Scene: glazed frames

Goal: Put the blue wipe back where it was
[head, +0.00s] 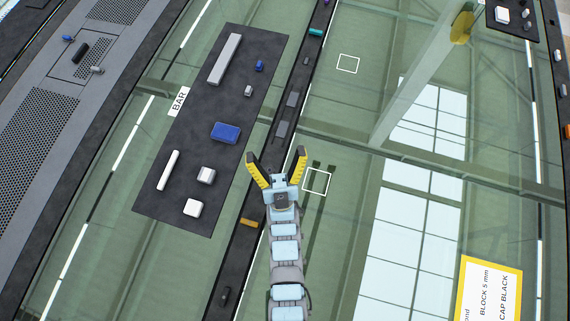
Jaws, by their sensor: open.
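A flat blue block-like piece, which looks like the blue wipe (225,132), lies on a dark mat (215,95) near the mat's right side. My gripper (277,156) is open, with its two yellow fingers spread and nothing between them. In the picture it is right of and a little below the blue piece, apart from it. A white square outline (316,171) is marked on the glass just right of my gripper. Another white square outline (347,63) is farther up. Gripper height above the glass is hard to tell.
The mat also bears a long grey bar (224,59), a small blue item (260,65), a white stick (168,170) and white blocks (193,207). A dark frame strip (283,105) with small pieces runs beside the mat. A yellow-edged sign (490,290) is lower right.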

